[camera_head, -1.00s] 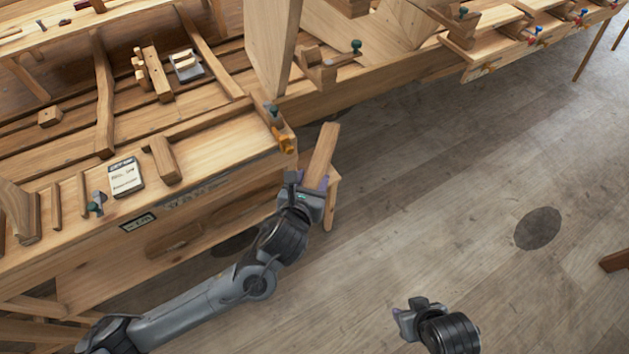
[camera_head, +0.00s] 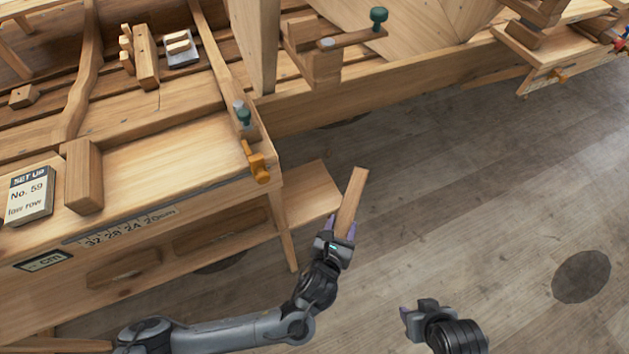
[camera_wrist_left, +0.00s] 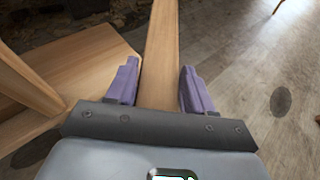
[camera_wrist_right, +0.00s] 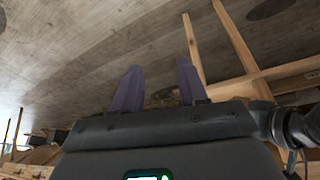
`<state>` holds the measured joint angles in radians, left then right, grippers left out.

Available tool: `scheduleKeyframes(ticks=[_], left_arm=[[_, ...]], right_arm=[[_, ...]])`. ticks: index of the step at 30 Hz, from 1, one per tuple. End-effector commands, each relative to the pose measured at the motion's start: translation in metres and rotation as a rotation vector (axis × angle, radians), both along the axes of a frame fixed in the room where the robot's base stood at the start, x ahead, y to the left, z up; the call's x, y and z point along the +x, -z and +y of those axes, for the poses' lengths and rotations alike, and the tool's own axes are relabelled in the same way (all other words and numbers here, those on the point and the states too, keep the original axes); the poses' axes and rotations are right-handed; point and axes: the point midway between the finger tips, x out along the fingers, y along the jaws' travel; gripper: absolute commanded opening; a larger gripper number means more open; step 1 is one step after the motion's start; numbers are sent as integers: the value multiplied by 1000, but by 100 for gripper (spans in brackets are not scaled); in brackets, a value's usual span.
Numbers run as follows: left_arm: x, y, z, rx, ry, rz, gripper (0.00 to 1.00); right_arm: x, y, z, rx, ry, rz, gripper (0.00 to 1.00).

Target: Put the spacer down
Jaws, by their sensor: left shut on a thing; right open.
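The spacer, a flat light-wood strip (camera_head: 353,198), is in my left gripper (camera_head: 342,228). It sticks out past the fingertips, tilted up and to the right in the head view. In the left wrist view the spacer (camera_wrist_left: 161,50) runs between the purple fingers (camera_wrist_left: 158,88). It is over or beside a low wooden shelf (camera_head: 312,194) at the end of the bench; contact cannot be told. My right gripper (camera_head: 408,315) is open and empty over the floor, and its parted fingers (camera_wrist_right: 158,88) show in the right wrist view.
The bench (camera_head: 150,185) fills the left, with a card marked No. 59 (camera_head: 30,196), a wooden block (camera_head: 83,177) and an orange clamp (camera_head: 257,163). The planked hull with a green-knobbed clamp (camera_head: 378,18) is behind. Open floor lies to the right.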

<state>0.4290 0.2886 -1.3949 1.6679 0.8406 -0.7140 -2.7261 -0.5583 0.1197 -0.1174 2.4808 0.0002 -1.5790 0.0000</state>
Motion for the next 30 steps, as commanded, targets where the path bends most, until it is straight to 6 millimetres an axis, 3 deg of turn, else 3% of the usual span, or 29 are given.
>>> scheduleKeyframes(ticks=[5, 18, 30], left_arm=[[8, 15, 15, 2, -3, -3, 11], [52, 63, 84, 1, -4, -3, 11], [62, 80, 99, -1, -1, -2, 11]], right_arm=[[-10, 18, 1, 2, -2, 27, 43], [-11, 51, 2, 2, -3, 29, 43], [-9, 59, 1, 1, -3, 24, 43]])
